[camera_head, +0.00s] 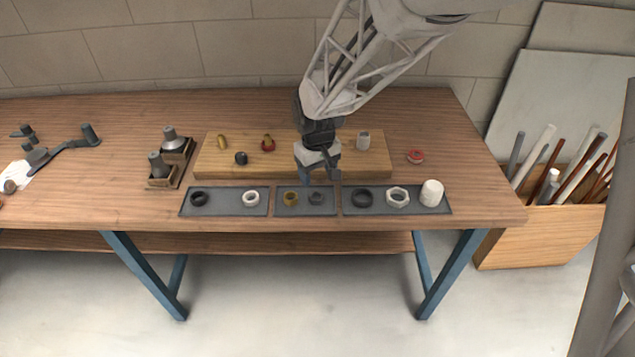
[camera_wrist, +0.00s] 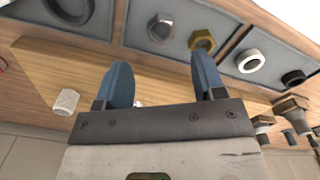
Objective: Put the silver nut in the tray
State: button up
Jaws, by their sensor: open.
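A silver-grey nut (camera_head: 316,198) lies in the middle grey tray (camera_head: 303,211), right of a brass nut (camera_head: 291,198). The wrist view shows the silver nut (camera_wrist: 160,27) beside the brass nut (camera_wrist: 202,42), both beyond my fingertips. My gripper (camera_head: 319,177) is over the front part of the wooden board, just behind the middle tray. Its blue fingers (camera_wrist: 159,68) are apart with nothing gripped. A small pale thing (camera_wrist: 138,103) shows between the finger bases, mostly hidden; I cannot tell what it is.
The wooden board (camera_head: 215,167) carries several small fittings, including a white one (camera_head: 363,140). The left grey tray (camera_head: 224,207) holds a dark ring and a white ring. A white cylinder (camera_head: 432,193) stands in the right tray. A red ring (camera_head: 416,156) lies right of the board.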

jog(key=shift+r, duration=2)
jog(key=s+d+r+m+t, duration=0.1)
jog(key=s+d+r+m, duration=0.1)
jog(key=s+d+r, duration=0.2)
jog(key=s+d+r+m, duration=0.2)
jog(key=s+d+r, duration=0.3)
jog(key=s+d, duration=0.3)
jog(key=s+d+r+m+t, duration=0.1)
jog(key=s+d+r, duration=0.3)
jog(key=s, duration=0.9)
jog(key=shift+d+r+m+t, duration=0.15)
jog(key=shift+d+m+t, duration=0.15)
jog(key=shift+d+m, duration=0.45)
